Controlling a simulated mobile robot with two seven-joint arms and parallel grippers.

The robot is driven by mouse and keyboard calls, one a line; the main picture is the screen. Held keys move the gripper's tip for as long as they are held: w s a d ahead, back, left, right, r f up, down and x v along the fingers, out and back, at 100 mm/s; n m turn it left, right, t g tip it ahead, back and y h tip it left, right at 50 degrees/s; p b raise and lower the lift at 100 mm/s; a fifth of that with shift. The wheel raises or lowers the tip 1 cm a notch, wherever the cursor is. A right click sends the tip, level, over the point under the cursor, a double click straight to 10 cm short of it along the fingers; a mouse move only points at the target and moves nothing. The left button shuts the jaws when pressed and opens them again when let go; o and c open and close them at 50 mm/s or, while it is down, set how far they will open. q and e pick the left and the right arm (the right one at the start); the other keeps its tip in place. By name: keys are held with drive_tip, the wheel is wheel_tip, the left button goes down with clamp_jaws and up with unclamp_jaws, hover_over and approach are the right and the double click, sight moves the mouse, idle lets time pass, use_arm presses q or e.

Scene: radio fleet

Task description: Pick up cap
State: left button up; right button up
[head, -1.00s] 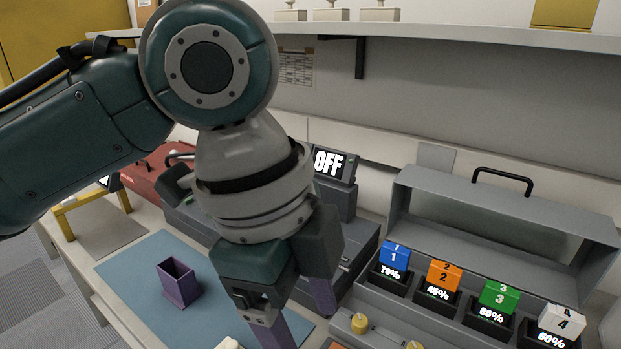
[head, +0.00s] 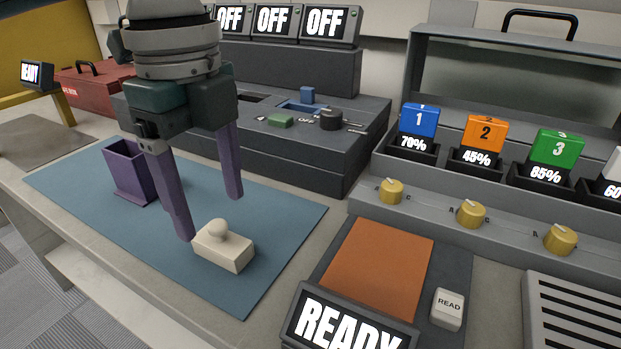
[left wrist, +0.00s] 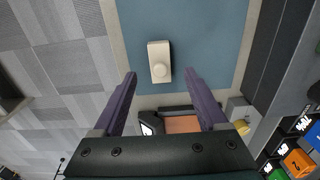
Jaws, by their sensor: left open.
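The cap looks to be the cream block with a round knob on top (head: 223,250), lying on the blue mat (head: 275,230) near its front edge. It also shows in the left wrist view (left wrist: 159,61), between and just beyond the fingertips. My left gripper (head: 210,218) points down with its purple fingers apart and nothing between them. The fingertips are close above the cap, one toward its left end and one behind it; I cannot tell whether either touches. In the left wrist view the open gripper (left wrist: 160,74) spans wider than the cap. My right gripper is not in view.
A purple open holder (head: 128,170) stands on the mat behind the left finger. A grey console (head: 310,150) with OFF screens stands behind. A READY reader (head: 378,260) with an orange pad and a charger rack with numbered blocks (head: 418,120) are at right.

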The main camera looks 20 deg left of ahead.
sight(217, 224)
use_arm(q)
wheel_tip(217, 224, down, 5)
drive_tip(key=shift+d+f+b, duration=0.15)
drive_tip(key=shift+b, duration=0.55)
drive_tip(key=shift+c, duration=0.3)
clamp_jaws()
